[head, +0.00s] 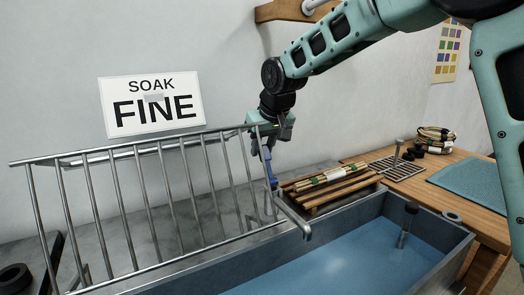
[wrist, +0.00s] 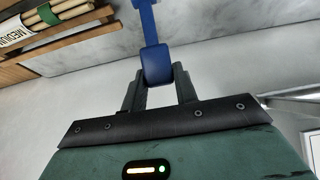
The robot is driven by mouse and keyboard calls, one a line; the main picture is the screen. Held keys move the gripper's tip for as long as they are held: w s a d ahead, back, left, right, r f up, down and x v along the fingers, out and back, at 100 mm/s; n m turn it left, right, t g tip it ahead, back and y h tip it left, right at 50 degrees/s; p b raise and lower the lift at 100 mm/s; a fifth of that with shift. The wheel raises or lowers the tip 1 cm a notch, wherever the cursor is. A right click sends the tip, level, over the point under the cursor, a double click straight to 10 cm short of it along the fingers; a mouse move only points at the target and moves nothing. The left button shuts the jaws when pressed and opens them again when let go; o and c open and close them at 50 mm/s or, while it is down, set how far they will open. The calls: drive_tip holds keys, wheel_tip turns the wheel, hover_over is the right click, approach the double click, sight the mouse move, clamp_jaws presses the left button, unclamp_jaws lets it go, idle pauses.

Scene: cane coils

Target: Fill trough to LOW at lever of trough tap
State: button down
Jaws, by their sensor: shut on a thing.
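My gripper (head: 268,146) is at the back edge of the trough, pointing down. In the wrist view my gripper (wrist: 158,90) is shut on the blue lever (wrist: 155,62), which sits between its fingertips. The lever (head: 268,166) also shows in the head view above a grey metal spout (head: 296,218) that bends over the trough. The grey trough (head: 455,248) holds a blue surface that looks like water. A dark-capped upright post (head: 406,228) stands in it at the right. No LOW mark is readable, and no stream is clearly seen from the spout.
A metal rail rack (head: 130,152) stands left of my gripper. Bundled canes (head: 330,180) lie behind the trough. A wooden bench (head: 430,170) at right bears a blue mat (head: 475,185) and a cane coil (head: 436,134). A "SOAK FINE" sign (head: 150,103) hangs on the wall.

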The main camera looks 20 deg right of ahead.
drive_tip(key=s+t+b, duration=0.1)
drive_tip(key=b, duration=0.1)
drive_tip(key=s+t+b, duration=0.1)
drive_tip(key=b, duration=0.2)
drive_tip(key=s+t+b, duration=0.1)
drive_tip(key=b, duration=0.1)
drive_tip(key=shift+d+r+t+y, duration=0.25)
drive_tip(key=shift+d+t+y, duration=0.05)
drive_tip(key=shift+y, duration=0.1)
drive_tip(key=shift+s+d+r+t+b, duration=0.1)
drive_tip(key=shift+s+r+t+b, duration=0.2)
drive_tip(key=shift+b, duration=0.7)
drive_tip(key=shift+s+r+t, duration=0.1)
drive_tip(key=shift+s+t, duration=0.05)
drive_tip(key=shift+t, duration=0.15)
drive_tip(key=c, duration=1.1)
unclamp_jaws()
drive_tip(key=p+v, duration=1.4)
drive_tip(key=v, duration=0.3)
drive_tip(key=shift+d+r, duration=0.15)
drive_tip(key=shift+r, duration=0.1)
